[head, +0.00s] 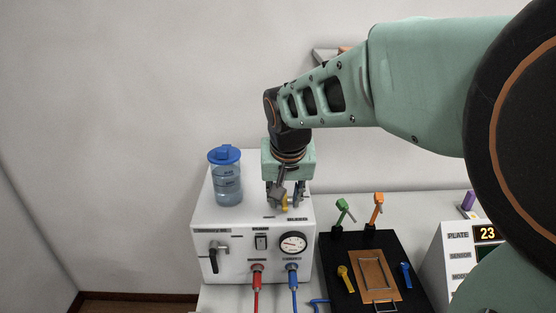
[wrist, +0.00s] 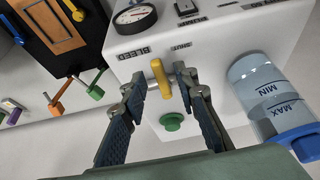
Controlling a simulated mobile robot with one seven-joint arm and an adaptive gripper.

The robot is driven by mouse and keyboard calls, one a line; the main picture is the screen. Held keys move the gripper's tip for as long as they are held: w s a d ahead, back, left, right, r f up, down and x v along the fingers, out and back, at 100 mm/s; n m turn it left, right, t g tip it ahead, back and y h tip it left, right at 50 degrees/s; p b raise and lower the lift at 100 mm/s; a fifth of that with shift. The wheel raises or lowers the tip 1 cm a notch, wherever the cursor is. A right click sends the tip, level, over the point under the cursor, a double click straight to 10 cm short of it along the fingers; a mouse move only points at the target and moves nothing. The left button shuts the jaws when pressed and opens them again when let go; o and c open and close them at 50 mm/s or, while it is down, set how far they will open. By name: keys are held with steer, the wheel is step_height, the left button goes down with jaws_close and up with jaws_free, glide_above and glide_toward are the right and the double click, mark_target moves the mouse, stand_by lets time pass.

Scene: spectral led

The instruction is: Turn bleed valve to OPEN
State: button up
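The bleed valve's yellow handle (head: 284,203) is on top of the white pump box (head: 225,226), near its front edge. In the wrist view the yellow handle (wrist: 160,77) is a short bar beside a label reading BLEED. My gripper (head: 284,197) points down over it. In the wrist view the fingers of my gripper (wrist: 161,84) are apart, one on each side of the handle, with gaps between; contact is not visible.
A blue-lidded water bottle (head: 227,180) stands on the box left of my gripper. A green knob (wrist: 172,122) sits behind the handle. The gauge (head: 292,244) is on the front. A black board (head: 345,285) with coloured levers lies to the right.

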jaws_close()
